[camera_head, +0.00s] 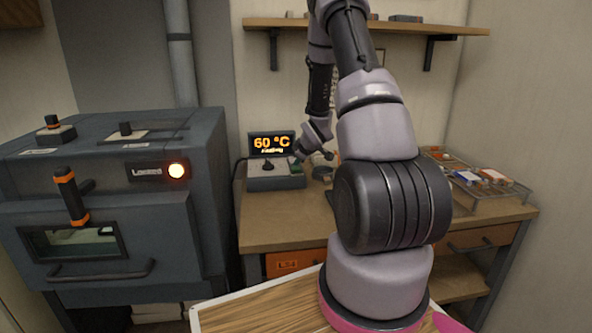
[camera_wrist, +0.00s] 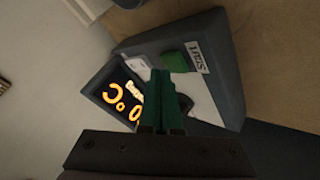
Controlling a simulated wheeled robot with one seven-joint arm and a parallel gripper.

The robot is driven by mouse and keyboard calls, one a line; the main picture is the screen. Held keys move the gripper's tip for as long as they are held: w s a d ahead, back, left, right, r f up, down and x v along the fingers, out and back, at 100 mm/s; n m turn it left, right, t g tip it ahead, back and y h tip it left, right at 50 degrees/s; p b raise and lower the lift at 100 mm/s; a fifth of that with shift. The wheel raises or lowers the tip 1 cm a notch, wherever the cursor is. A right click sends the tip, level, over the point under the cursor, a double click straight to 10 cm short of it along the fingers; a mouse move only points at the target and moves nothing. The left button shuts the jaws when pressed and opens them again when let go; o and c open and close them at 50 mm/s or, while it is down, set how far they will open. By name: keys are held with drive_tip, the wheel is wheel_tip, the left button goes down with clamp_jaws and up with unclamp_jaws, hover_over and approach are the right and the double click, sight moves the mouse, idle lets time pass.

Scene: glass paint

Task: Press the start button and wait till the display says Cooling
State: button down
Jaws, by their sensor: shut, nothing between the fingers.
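The control box (camera_head: 275,183) stands on the bench, with its display (camera_head: 271,144) raised at the back. The display glows orange with "60 °C" and a smaller second line too blurred to read for certain. In the wrist view the display (camera_wrist: 112,98) appears rotated, partly hidden by my fingers. The green start button (camera_wrist: 174,62) sits on the box beside a label reading "Start" (camera_wrist: 195,56). My gripper (camera_wrist: 160,76) is shut and empty, its green fingertips just beside the button in the picture. I cannot tell whether they touch it.
The dark kiln (camera_head: 110,210) at left has an orange-banded handle, a window and a lit lamp (camera_head: 176,171) by the label "Locked". A wire rack (camera_head: 480,190) with small coloured items sits on the bench's right. A shelf (camera_head: 380,27) hangs above.

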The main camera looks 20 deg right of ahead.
sight(298, 169)
drive_tip(key=shift+r, duration=0.25)
drive_tip(key=shift+r, duration=2.55)
drive_tip(key=s+a+r+m+g+h, duration=0.1)
drive_tip(key=s+a+r+m, duration=0.2)
drive_tip(key=s+r, duration=0.5)
drive_tip(key=s+a+r+m, duration=0.3)
drive_tip(key=s+a+r, duration=0.1)
drive_tip(key=r, duration=0.7)
drive_tip(key=s+a+r+m+y, duration=0.2)
drive_tip(key=s+a+r+m, duration=0.1)
drive_tip(key=s, duration=0.9)
drive_tip(key=s+a+r+m+g+y, duration=0.1)
drive_tip(key=s+a+r+m, duration=0.2)
drive_tip(key=s+a+r, duration=0.2)
drive_tip(key=s+a, duration=0.3)
drive_tip(key=s, duration=0.3)
drive_tip(key=shift+s+a+y, duration=0.25)
drive_tip(key=shift+s+y, duration=0.1)
drive_tip(key=shift+y, duration=0.05)
drive_tip(key=shift+r, duration=0.1)
idle(0.5)
